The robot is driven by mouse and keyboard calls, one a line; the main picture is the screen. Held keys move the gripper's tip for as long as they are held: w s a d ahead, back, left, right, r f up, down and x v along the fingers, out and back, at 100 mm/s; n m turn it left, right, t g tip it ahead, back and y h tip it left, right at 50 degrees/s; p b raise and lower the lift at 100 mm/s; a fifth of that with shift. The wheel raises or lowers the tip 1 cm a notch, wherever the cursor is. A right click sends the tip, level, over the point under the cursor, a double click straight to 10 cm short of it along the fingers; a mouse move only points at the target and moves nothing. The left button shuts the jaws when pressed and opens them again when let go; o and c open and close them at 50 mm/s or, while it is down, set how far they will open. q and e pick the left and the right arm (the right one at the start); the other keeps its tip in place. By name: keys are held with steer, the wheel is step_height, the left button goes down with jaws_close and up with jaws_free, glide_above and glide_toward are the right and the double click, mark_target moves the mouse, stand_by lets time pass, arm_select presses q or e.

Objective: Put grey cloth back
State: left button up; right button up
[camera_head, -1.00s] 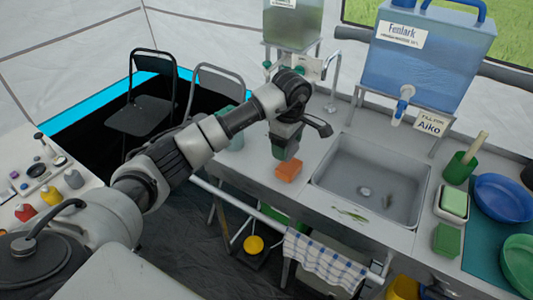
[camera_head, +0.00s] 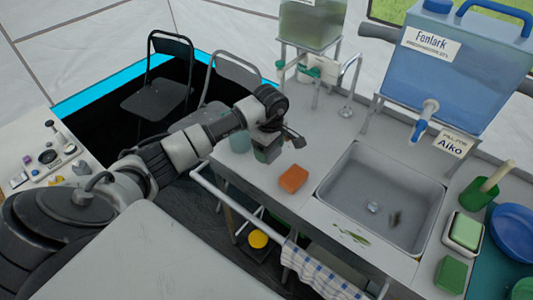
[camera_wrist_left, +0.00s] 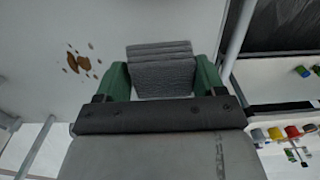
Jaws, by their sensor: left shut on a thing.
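The grey cloth (camera_wrist_left: 161,70) shows in the left wrist view as a folded, ribbed pad between green fingertips. My left gripper (camera_wrist_left: 160,82) is shut on it. In the head view my left gripper (camera_head: 268,153) points down over the left part of the metal counter, left of an orange sponge (camera_head: 293,179). The cloth cannot be made out there. Brown stains (camera_wrist_left: 80,62) lie on the pale surface beside the cloth in the wrist view. My right gripper is not in view.
A sink (camera_head: 381,197) is right of the sponge, with green scraps (camera_head: 353,236) on its front edge. A greenish cup (camera_head: 240,141) stands close by my left gripper. A checked towel (camera_head: 315,272) hangs on the front rail. Water tanks (camera_head: 450,70) stand behind.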

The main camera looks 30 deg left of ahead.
arm_select(q)
steer(key=shift+s+a+f, duration=0.25)
steer(key=shift+a+f, duration=0.15)
steer(key=shift+f, duration=0.05)
step_height(320, 180, down, 3)
steer(key=shift+f+p, duration=0.15)
steer(key=shift+p, duration=0.5)
steer(key=shift+f, duration=0.2)
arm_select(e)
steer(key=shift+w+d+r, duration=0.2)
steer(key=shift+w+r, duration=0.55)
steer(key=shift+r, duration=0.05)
arm_select(q)
steer(key=shift+f+b, duration=0.2)
steer(key=shift+b, duration=0.1)
steer(key=o, duration=0.8)
steer(key=shift+o, duration=0.2)
steer(key=shift+r, duration=0.1)
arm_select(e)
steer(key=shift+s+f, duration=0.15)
